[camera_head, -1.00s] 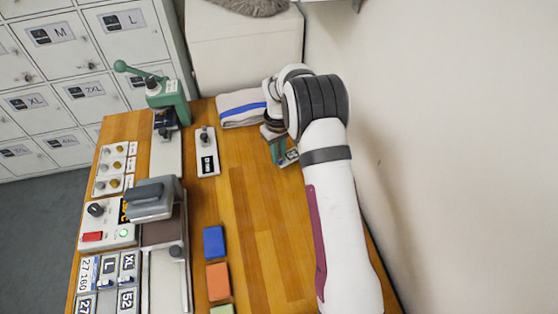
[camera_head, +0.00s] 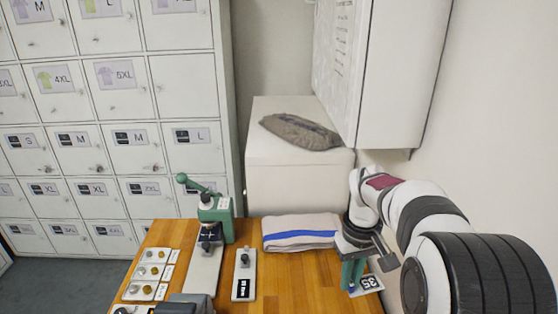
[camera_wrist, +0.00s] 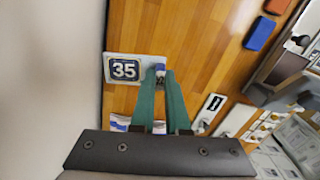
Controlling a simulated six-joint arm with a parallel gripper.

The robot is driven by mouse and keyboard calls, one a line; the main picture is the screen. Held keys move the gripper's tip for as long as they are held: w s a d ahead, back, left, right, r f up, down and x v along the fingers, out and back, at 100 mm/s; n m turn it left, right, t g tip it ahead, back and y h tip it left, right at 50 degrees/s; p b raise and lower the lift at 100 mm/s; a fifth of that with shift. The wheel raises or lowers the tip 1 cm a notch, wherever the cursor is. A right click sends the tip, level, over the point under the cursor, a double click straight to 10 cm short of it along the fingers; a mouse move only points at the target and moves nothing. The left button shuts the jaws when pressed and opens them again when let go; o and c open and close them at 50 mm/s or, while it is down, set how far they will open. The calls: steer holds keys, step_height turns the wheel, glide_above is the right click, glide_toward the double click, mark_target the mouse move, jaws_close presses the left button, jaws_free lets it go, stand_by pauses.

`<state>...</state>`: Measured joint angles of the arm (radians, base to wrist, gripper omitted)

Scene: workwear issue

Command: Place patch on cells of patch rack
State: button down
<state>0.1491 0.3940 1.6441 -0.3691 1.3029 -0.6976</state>
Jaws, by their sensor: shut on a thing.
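A white patch card with a dark blue "35" (camera_head: 367,282) is at the right side of the table, right of the folded cloth. It also shows in the wrist view (camera_wrist: 124,69), beside my fingertips. My gripper (camera_head: 351,288), with green fingers, points down there and is shut on the card's small raised grip (camera_wrist: 160,70). I cannot tell whether the card touches the wood or hangs just above it. The patch rack is not clearly in view now.
A folded beige cloth with a blue stripe (camera_head: 300,233) lies at the table's back edge. Left of it stand a green lever press (camera_head: 214,215) and a small plate with knobs (camera_head: 244,276). A blue block (camera_wrist: 259,34) and an orange block (camera_wrist: 277,5) lie on the wood. A wall borders the right.

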steer(key=s+a+r+m, duration=0.2)
steer(key=s+a+r, duration=0.3)
steer(key=r, duration=0.3)
steer(key=shift+s+a+r, duration=0.35)
steer(key=shift+a, duration=0.2)
steer(key=d+f, duration=0.5)
steer(key=f, duration=0.4)
steer(key=d+f, duration=0.5)
steer(key=f, duration=0.3)
steer(key=w+a+f, duration=0.2)
steer(key=a, duration=0.1)
steer(key=w+a+f, duration=0.2)
steer(key=a, duration=0.1)
steer(key=w+a+f, duration=0.2)
steer(key=a+f, duration=0.1)
steer(key=shift+a+f, duration=0.1)
steer(key=shift+a, duration=0.15)
steer(key=shift+a+f, duration=0.1)
steer(key=shift+f, duration=1.85)
